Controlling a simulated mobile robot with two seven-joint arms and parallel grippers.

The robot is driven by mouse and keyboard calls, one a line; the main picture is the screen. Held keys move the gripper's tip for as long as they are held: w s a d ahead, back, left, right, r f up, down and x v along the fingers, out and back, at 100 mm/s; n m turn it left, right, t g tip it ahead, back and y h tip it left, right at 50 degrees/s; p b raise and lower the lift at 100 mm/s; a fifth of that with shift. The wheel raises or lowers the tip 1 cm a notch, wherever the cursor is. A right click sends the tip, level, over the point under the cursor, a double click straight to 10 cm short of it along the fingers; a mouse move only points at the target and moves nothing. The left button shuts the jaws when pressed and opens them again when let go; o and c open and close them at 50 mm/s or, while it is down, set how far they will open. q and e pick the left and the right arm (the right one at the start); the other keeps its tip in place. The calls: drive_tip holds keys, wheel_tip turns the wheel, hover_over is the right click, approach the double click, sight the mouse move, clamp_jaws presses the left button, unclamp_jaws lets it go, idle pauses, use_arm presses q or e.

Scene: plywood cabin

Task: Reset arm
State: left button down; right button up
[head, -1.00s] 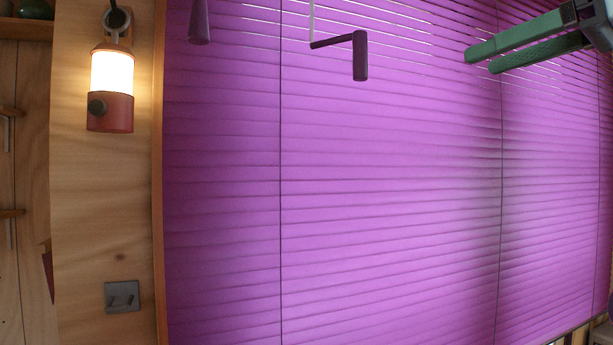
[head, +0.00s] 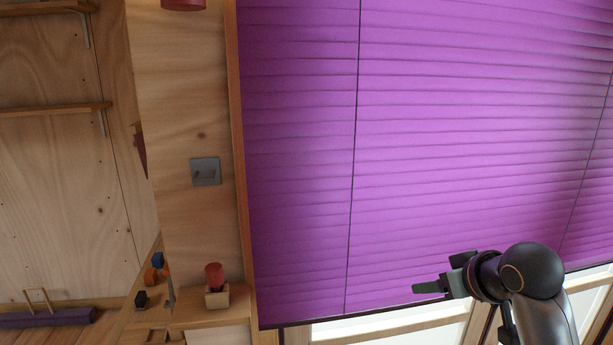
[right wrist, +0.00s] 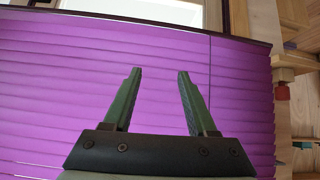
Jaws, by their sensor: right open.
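My right arm comes in at the lower right of the head view, and its dark gripper (head: 428,288) points left in front of the blind's lower part. In the right wrist view the gripper (right wrist: 156,78) shows two green fingers spread apart, with nothing between them. The purple blind (head: 420,140) is lowered and fills most of the head view. It is also behind the fingers in the right wrist view (right wrist: 60,90). A gap between gripper and blind cannot be judged. My left gripper is in neither view.
A window frame (head: 400,328) shows below the blind. A grey switch plate (head: 205,171) is on the wood post. A red cylinder (head: 214,275) stands on a wooden block left of the blind. Wall shelves (head: 55,110) are at far left.

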drive_tip(key=s+a+f+g, duration=0.1)
drive_tip(key=s+f, duration=0.6)
drive_tip(key=f, duration=0.2)
drive_tip(key=s+a+f+g, duration=0.1)
drive_tip(key=s+f+g, duration=0.1)
drive_tip(key=s+f, duration=0.65)
drive_tip(key=s+f+g+h, duration=0.1)
drive_tip(key=s+f, duration=0.3)
drive_tip(key=s, duration=0.4)
drive_tip(key=s+f+g+h, duration=0.1)
drive_tip(key=s+f+g, duration=0.1)
drive_tip(key=s+f, duration=0.4)
drive_tip(key=w+a+f+t+y+p, duration=0.1)
drive_tip(key=w+a+f+t+y, duration=0.1)
drive_tip(key=f+t, duration=0.4)
drive_tip(key=shift+w+a+f+m+y, duration=0.35)
drive_tip(key=shift+w+a+f, duration=0.3)
drive_tip(key=shift+a+f, duration=0.5)
